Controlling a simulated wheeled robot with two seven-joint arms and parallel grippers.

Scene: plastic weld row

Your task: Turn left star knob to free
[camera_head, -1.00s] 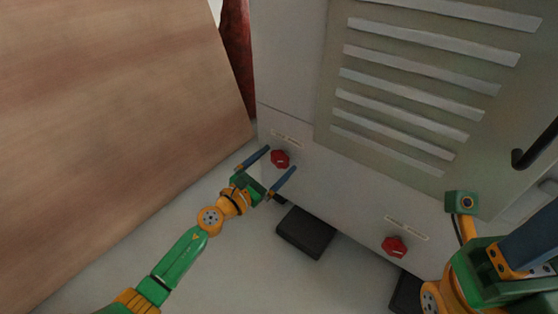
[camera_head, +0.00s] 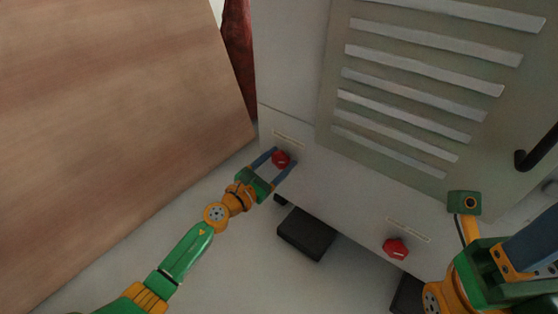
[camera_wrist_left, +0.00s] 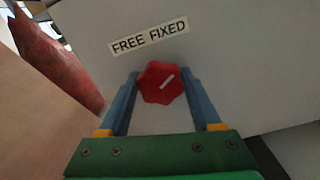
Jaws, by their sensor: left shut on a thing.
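The left star knob (camera_head: 281,158) is red and sits low on the grey cabinet front. In the left wrist view the knob (camera_wrist_left: 152,80) carries a white line slanting up to the right, towards FIXED on the label (camera_wrist_left: 149,37); FREE is on the label's left. My left gripper (camera_head: 283,157) has its blue fingers on both sides of the knob and is shut on it. My right gripper (camera_head: 525,250) is partly in view at the right edge, and its fingertips are cut off.
A second red knob (camera_head: 396,248) sits lower right on the cabinet (camera_head: 290,75). A vented panel (camera_head: 400,95) is above, with a black handle (camera_head: 538,150) at right. A wooden board (camera_head: 120,110) stands at left. A dark block (camera_head: 306,232) lies at the cabinet's foot.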

